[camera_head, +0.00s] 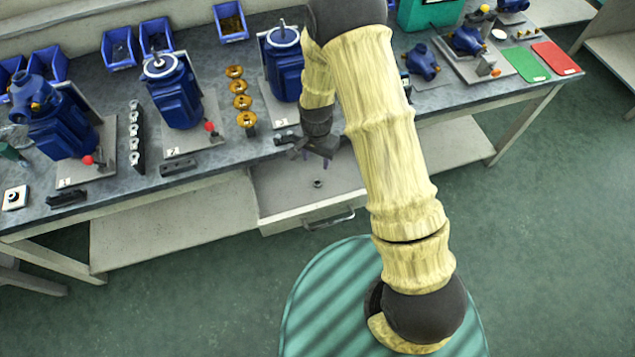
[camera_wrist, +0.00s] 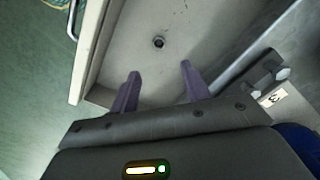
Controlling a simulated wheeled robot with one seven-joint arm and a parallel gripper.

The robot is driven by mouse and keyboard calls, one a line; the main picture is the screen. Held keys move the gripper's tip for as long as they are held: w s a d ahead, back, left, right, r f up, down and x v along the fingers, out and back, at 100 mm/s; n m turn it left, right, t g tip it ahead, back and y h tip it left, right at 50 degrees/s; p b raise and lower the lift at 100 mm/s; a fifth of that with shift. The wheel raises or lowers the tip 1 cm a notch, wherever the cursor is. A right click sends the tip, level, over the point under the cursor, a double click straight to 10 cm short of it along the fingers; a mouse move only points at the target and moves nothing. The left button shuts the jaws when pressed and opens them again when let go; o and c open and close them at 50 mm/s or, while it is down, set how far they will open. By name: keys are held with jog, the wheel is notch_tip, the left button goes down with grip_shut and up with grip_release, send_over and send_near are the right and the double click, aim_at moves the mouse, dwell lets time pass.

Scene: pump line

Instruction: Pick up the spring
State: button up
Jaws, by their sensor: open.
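The spring looks to be the small dark ring-shaped piece (camera_head: 317,183) lying on the floor of the open drawer (camera_head: 290,216). In the wrist view the small round piece (camera_wrist: 159,42) lies beyond my fingertips, on the bare drawer floor, slightly left of the middle. It is too small to make out coils. My gripper (camera_head: 318,160) hangs over the back of the drawer, near the bench's front edge. In the wrist view my gripper (camera_wrist: 160,72) has its two purple fingers wide apart, with nothing between them.
The drawer's front wall with its handle (camera_head: 329,220) faces me. The bench top (camera_head: 225,145) above holds blue pumps (camera_head: 178,95), a row of brass parts (camera_head: 240,102) and blue bins (camera_head: 118,47). A black block with a label (camera_wrist: 272,95) sits at the bench edge right of my fingers.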

send_over(318, 182)
jog(key=f, duration=0.7)
jog(key=shift+a, duration=0.2)
jog(key=shift+f, duration=0.1)
notch_tip(318, 182, down, 5)
jog(key=shift+d, duration=0.15)
dwell(0.4)
grip_shut()
